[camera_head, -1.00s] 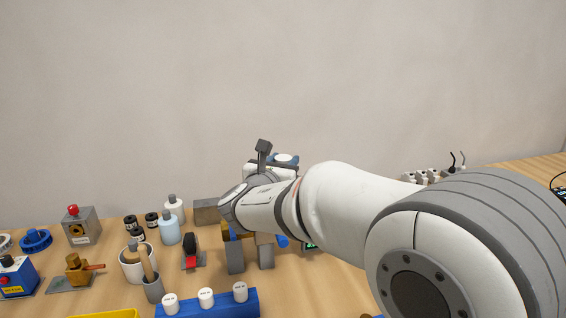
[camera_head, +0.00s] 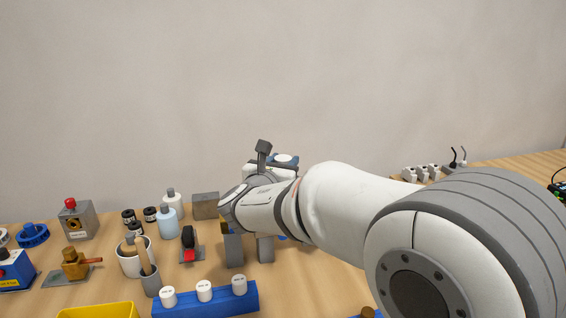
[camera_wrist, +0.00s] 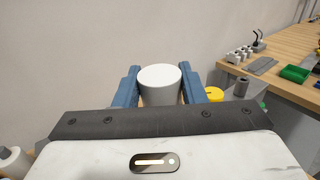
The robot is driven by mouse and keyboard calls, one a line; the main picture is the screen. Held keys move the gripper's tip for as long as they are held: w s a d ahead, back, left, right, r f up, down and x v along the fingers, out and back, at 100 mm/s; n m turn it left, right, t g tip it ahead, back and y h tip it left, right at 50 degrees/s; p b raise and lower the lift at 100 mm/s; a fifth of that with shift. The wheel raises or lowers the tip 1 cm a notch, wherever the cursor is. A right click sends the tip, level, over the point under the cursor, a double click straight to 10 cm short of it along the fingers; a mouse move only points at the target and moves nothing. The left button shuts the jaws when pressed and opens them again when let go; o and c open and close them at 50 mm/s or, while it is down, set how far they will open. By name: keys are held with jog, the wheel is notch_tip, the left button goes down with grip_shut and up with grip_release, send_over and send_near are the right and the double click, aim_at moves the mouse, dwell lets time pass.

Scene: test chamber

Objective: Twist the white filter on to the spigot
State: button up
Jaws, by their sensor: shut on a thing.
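My gripper (camera_wrist: 160,83) is shut on a white round filter (camera_wrist: 160,78), whose flat top shows between the two blue fingers in the wrist view. In the head view my gripper and the white filter top (camera_head: 284,158) show above the back of the table, in front of the wall. The underside of the filter is hidden. I cannot identify the spigot for certain. A brass fitting with a red handle (camera_head: 76,262) stands on a grey plate at the left of the table, well away from my gripper. My arm hides part of the table.
A blue rack (camera_head: 205,303) with white caps stands at the front, beside a yellow bin (camera_head: 98,312). Bottles (camera_head: 169,224), a box with a red button (camera_head: 77,220) and grey blocks (camera_head: 234,250) stand behind. White sockets (camera_head: 422,173) are at the right.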

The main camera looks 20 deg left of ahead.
jog(key=shift+f, duration=0.3)
jog(key=o, duration=1.1)
jog(key=s+b, duration=0.1)
jog(key=s, duration=0.6)
jog(key=shift+s+a, duration=0.1)
jog(key=shift+s, duration=0.3)
